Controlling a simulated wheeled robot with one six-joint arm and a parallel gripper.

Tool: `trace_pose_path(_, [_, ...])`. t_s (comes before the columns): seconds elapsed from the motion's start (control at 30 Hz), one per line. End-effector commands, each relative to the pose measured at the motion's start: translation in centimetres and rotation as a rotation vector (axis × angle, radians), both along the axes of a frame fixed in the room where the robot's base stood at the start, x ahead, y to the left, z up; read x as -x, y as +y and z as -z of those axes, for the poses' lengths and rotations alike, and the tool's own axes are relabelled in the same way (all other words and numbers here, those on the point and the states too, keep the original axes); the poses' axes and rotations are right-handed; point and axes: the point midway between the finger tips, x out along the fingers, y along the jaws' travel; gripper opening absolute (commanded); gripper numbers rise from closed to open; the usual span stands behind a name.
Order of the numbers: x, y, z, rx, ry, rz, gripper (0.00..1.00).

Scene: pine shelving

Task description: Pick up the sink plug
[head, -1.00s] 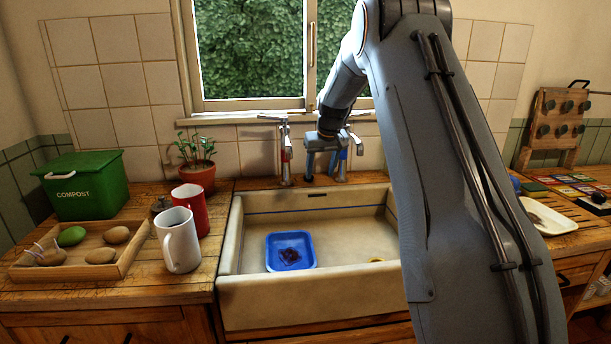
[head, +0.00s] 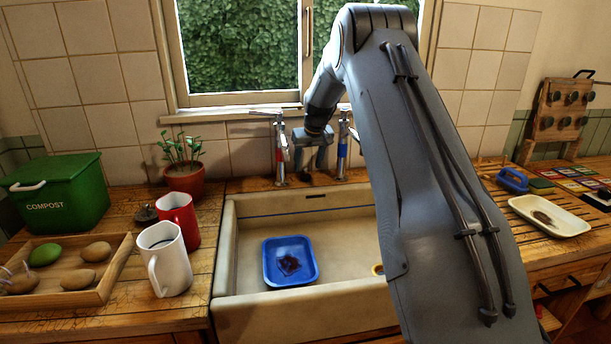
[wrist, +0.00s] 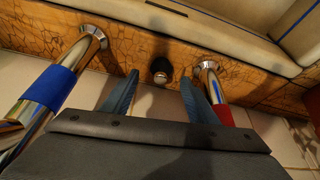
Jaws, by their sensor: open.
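In the wrist view a small black plug-like thing with a shiny metal top (wrist: 160,70), likely the sink plug, is on the wooden ledge behind the sink, between the two taps. My gripper (wrist: 158,88) is open, its two blue-grey fingers apart with this thing in line with the gap between them. I see no contact; the height between them is hard to judge. In the head view my gripper (head: 309,168) hangs between the taps at the back of the sink, and I cannot make out the plug there.
The red-banded tap (head: 280,150) and blue-banded tap (head: 342,150) stand close on both sides of my gripper. The sink (head: 350,225) holds a blue tray (head: 275,277). A plant pot (head: 185,182), red mug (head: 178,212) and white mug (head: 172,270) stand left.

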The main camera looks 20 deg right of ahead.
Motion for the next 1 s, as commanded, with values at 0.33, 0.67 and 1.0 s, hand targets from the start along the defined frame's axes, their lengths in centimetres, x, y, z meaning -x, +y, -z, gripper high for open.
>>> trace_pose_path(0.33, [-1.5,0.0,3.4,0.000,0.002,0.000,0.53])
trace_pose_path(0.67, [-1.6,0.0,3.7,0.000,0.001,0.000,0.48])
trace_pose_path(1.0, [-1.6,0.0,3.7,0.000,0.001,0.000,0.10])
